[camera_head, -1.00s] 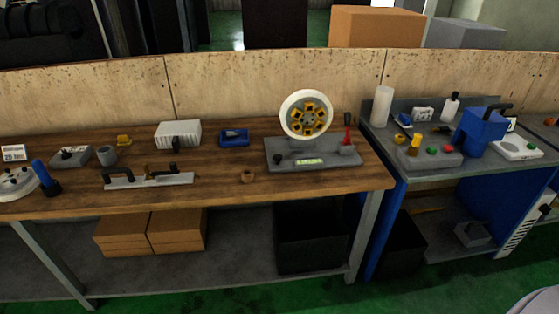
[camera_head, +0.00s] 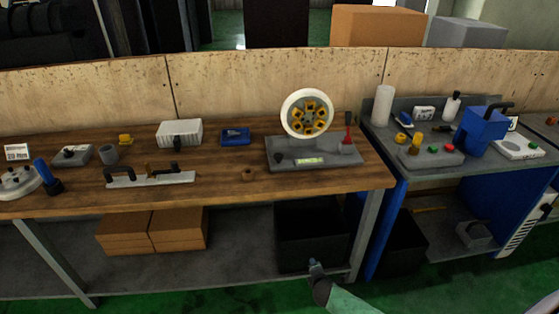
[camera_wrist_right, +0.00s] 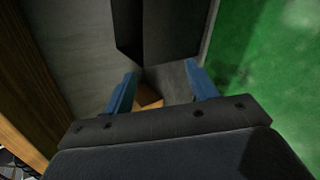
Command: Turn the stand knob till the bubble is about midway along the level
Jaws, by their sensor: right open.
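The balancing stand (camera_head: 312,158) is a grey base on the right part of the wooden bench. It carries an upright white wheel (camera_head: 307,114) with a yellow-and-dark hub. A yellow-green level (camera_head: 311,161) sits on the stand's front face; the bubble is too small to make out. A dark knob (camera_head: 279,158) shows at the base's left front. My right gripper (camera_head: 314,268) is low in front of the bench, well below the stand. In the right wrist view its blue fingers (camera_wrist_right: 160,88) are apart with nothing between them. My left gripper is not in view.
A black bin (camera_head: 312,235) and cardboard boxes (camera_head: 150,231) stand on the lower shelf. A long level-like tool (camera_head: 150,179) and a blue item (camera_head: 235,137) lie left of the stand. A red-handled lever (camera_head: 347,136) rises at the stand's right. Bench front edge lies between gripper and stand.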

